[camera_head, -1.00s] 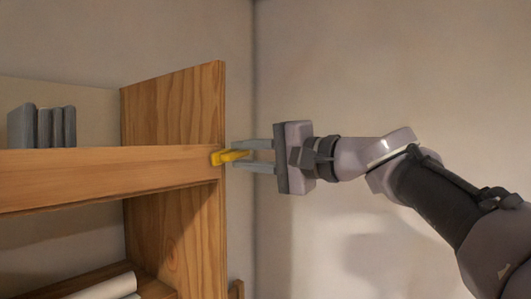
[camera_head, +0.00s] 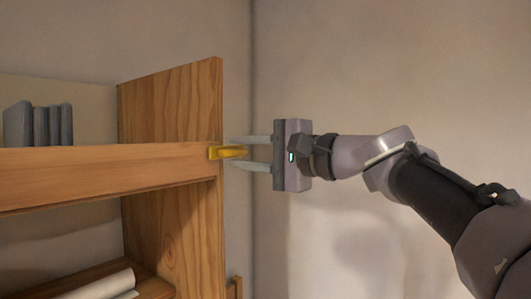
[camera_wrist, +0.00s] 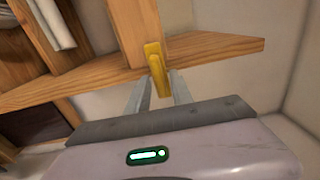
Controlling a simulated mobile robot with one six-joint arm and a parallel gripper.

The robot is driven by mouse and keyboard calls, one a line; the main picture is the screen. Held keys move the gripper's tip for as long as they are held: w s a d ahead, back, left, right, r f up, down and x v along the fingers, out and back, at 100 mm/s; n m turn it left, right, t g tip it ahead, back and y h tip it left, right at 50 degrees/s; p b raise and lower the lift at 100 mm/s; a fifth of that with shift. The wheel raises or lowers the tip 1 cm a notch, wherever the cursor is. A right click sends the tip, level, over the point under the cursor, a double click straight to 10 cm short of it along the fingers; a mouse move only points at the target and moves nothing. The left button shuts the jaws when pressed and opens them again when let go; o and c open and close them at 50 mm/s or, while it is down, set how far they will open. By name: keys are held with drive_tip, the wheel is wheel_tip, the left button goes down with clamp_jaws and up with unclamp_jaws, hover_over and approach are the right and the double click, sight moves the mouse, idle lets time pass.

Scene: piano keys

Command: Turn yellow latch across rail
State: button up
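The yellow latch (camera_head: 228,152) sits at the right end of the wooden rail (camera_head: 110,172), by the shelf's side panel, and sticks out to the right past it. In the wrist view the latch (camera_wrist: 156,68) lies across the rail's edge and its lower part reaches between my fingers. My gripper (camera_head: 237,153) is open, one finger above and one below the latch's outer end in the head view. It also shows in the wrist view (camera_wrist: 157,90). Whether a finger touches the latch I cannot tell.
The wooden side panel (camera_head: 172,105) rises behind the rail. Grey books (camera_head: 40,125) stand on the shelf at left, and white rolls (camera_head: 105,286) lie on the lower shelf. Bare wall is behind my arm, with free room to the right of the shelf.

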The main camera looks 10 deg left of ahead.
drive_tip(key=shift+d, duration=0.1)
drive_tip(key=b+v, duration=0.4)
drive_tip(key=v, duration=1.3)
drive_tip(key=shift+b, duration=0.4)
drive_tip(key=shift+s+d, duration=0.1)
